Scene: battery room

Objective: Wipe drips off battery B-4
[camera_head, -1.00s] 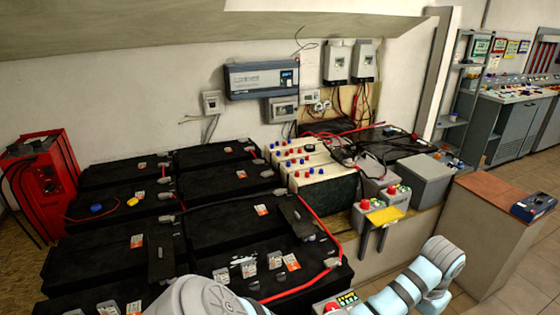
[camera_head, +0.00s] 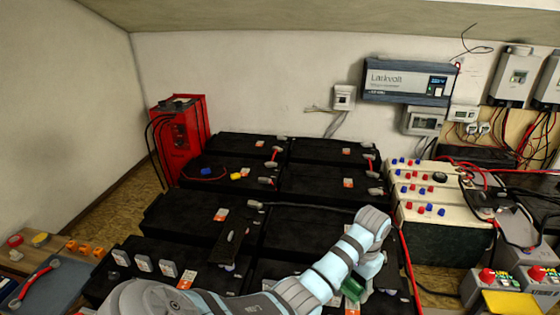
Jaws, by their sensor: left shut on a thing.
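Several black batteries stand in a block; one bare lid (camera_head: 188,216) shows left of centre. Their orange-and-white labels are too small to read, so I cannot tell which is B-4. My left arm crosses the front of the block from the lower left. My left gripper (camera_head: 353,292) points down over the front right batteries, shut on a small green thing (camera_head: 352,287), perhaps a cloth or sponge. Whether it touches the lid beneath I cannot tell. No drips show clearly; the arm hides part of the front lids. My right gripper is out of view.
A red charger (camera_head: 180,138) stands at the back left. Cream-topped batteries (camera_head: 425,190) with red and blue caps stand to the right. A red cable (camera_head: 408,262) runs along the block's right edge.

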